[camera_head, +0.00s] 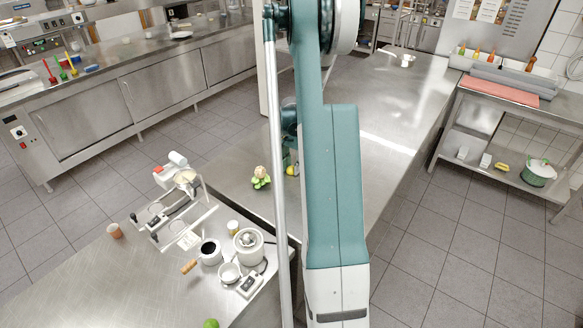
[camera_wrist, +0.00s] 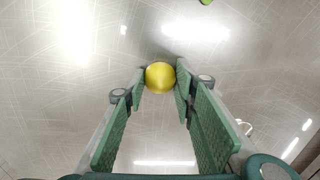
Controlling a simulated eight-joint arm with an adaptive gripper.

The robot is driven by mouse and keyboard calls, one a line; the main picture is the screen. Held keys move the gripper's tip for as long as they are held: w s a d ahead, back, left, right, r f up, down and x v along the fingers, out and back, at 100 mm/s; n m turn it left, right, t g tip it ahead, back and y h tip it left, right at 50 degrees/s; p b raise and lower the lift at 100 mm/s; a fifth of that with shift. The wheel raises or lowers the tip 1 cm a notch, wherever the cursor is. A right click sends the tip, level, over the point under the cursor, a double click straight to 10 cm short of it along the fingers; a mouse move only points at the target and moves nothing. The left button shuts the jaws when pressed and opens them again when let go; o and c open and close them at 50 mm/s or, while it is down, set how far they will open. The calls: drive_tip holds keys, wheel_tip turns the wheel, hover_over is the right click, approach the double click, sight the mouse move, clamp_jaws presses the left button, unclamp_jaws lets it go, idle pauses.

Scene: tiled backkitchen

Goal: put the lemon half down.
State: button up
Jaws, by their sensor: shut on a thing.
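The lemon half (camera_wrist: 160,77) shows as a round yellow shape between my fingertips in the wrist view. My gripper (camera_wrist: 160,80) is shut on it, with a green pad on either side. Below it is the bare steel worktop (camera_wrist: 60,115); I cannot tell whether the lemon half touches it. In the head view my arm hides most of the gripper, and a small patch of the yellow lemon half (camera_head: 291,170) shows at the arm's left edge, over the steel worktop (camera_head: 235,185).
A green and tan item (camera_head: 260,178) stands just left of the lemon half. The front-left counter holds a white pot (camera_head: 248,242), a wooden-handled pot (camera_head: 209,252), a brown cup (camera_head: 114,231) and a green fruit (camera_head: 211,323). The far worktop (camera_head: 400,95) is mostly clear.

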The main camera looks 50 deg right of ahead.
sight(291, 167)
drive_tip(key=shift+f, duration=0.1)
drive_tip(key=o, duration=0.9)
drive_tip(key=shift+r, duration=6.15)
